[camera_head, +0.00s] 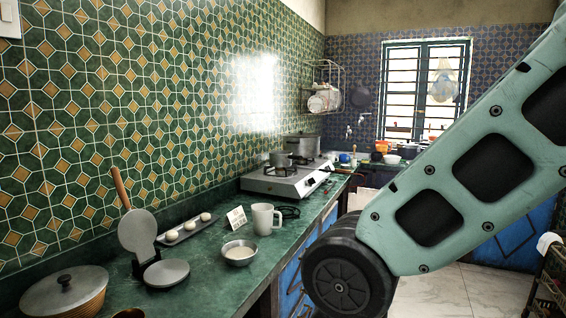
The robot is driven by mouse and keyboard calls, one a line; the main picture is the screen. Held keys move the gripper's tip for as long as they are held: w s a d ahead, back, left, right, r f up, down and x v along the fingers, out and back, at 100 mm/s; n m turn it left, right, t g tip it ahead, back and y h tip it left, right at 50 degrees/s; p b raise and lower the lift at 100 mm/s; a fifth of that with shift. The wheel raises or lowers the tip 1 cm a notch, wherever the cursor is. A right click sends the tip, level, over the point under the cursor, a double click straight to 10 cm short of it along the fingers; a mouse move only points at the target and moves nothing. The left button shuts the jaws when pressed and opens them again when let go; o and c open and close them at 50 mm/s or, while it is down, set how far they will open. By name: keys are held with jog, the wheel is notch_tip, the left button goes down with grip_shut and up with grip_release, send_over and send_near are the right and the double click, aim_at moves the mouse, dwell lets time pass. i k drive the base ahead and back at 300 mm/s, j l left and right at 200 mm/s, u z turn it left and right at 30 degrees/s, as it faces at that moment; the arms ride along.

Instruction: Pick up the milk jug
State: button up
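A white jug with a handle (262,219) stands upright on the green counter (215,292), near its front edge. It is the only jug-like thing that I can make out, and I take it as the milk jug. I cannot see what is inside it. My gripper is not in view. Only a pale green link of my arm with a dark round joint shows, at the right and lower middle, covering part of the room.
A metal bowl (238,254) and a small printed card (237,218) are close to the jug. A tray with white balls (183,230), an open round press (138,232) and a lidded pot (62,294) stand left. A gas hotplate (288,182) with a pot is behind.

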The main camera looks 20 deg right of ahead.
aim_at(262, 213)
jog(key=i+l+u, duration=0.3)
jog(key=i+l, duration=1.25)
